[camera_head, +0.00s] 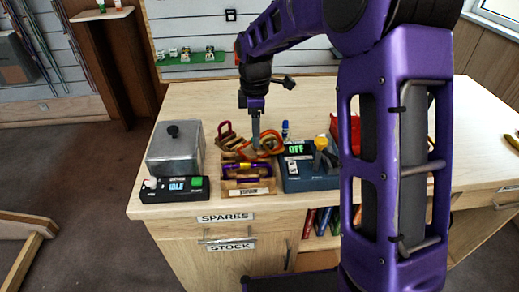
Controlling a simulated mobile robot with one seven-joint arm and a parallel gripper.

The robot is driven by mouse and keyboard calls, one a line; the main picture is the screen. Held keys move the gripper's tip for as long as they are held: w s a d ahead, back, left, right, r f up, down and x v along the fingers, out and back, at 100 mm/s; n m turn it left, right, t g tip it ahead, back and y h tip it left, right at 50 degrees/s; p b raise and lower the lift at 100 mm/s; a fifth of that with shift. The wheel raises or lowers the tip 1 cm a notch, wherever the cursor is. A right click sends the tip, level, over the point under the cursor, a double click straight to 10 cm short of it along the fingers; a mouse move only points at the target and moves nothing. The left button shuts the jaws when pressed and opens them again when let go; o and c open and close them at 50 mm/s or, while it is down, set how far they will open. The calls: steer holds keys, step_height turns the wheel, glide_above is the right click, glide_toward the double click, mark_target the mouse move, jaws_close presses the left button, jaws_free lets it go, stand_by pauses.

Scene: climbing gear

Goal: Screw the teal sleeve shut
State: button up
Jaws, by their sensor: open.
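My gripper (256,143) points down over the back of a wooden tray (248,188) on the bench. It is open, and its fingertips are close to an orange-red carabiner (273,143); I cannot tell whether they touch it. More carabiners, red (226,131) and brown, lie around and behind the tray. A purple rod-like piece with a yellow band (246,168) lies across the tray. I cannot make out a teal sleeve; the pieces are small and partly hidden by my gripper.
A grey metal box (175,149) stands left, behind a black unit with a blue display (174,188). A blue device with a green "OFF" display (305,180) is right of the tray, with a yellow-topped tool (322,145) by it. My arm hides the bench's right middle.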

steer(key=shift+w, duration=0.45)
steer(key=shift+f, duration=0.1)
steer(key=shift+f+b, duration=0.8)
steer(key=shift+f, duration=0.5)
steer(key=shift+s, duration=0.8)
steer(key=shift+r+p, duration=0.85)
steer(key=shift+r, duration=0.6)
